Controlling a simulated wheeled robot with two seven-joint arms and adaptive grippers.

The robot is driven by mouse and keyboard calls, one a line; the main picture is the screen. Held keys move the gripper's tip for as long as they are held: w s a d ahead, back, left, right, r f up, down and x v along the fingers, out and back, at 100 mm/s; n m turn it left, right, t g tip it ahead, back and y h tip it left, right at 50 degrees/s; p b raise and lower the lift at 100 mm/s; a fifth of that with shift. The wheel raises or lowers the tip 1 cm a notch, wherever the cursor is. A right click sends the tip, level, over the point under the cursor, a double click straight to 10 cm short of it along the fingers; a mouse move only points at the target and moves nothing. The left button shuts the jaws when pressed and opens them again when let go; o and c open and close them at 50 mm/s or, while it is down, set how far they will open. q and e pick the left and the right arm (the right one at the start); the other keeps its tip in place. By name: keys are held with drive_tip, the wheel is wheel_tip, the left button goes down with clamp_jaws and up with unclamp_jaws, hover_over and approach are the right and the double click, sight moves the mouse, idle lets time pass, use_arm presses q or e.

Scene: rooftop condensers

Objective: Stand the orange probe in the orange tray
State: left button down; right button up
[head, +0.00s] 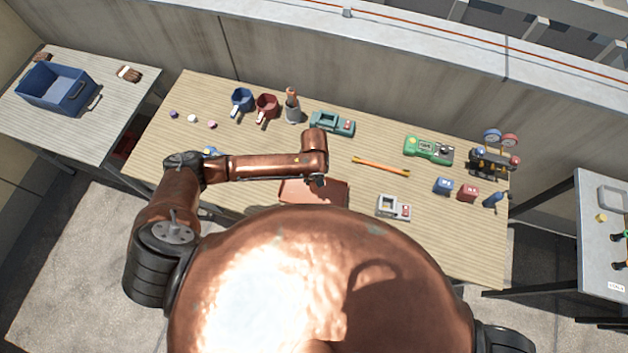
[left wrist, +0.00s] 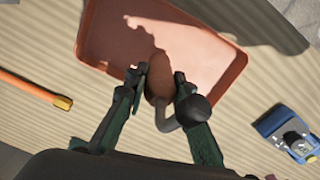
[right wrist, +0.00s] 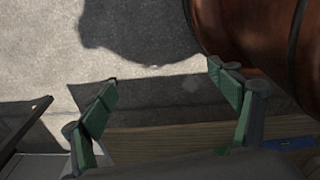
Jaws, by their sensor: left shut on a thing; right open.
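The orange tray (head: 336,196) lies on the wooden table in front of my body, which hides its near edge. It also shows in the left wrist view (left wrist: 212,62). My left gripper (head: 318,181) is over the tray. In the left wrist view, my left gripper (left wrist: 160,78) is shut on the orange-brown probe (left wrist: 159,88), rounded at its far end. A grey curved part and a dark ball show beside it. Whether it touches the tray floor I cannot tell. My right gripper (right wrist: 163,76) is open and empty, away from the tray, above the floor near a table edge.
An orange bar with yellow ends (head: 381,166) lies right of the tray. A grey-white meter (head: 393,207) is near it. A green meter (head: 428,150) is farther right.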

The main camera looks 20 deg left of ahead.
use_arm(q)
drive_tip(key=shift+f, duration=0.75)
drive_tip(key=shift+f, duration=0.1)
drive_tip(key=c, duration=1.6)
unclamp_jaws()
wheel_tip(320, 180, up, 12)
drive_tip(key=shift+r, duration=0.15)
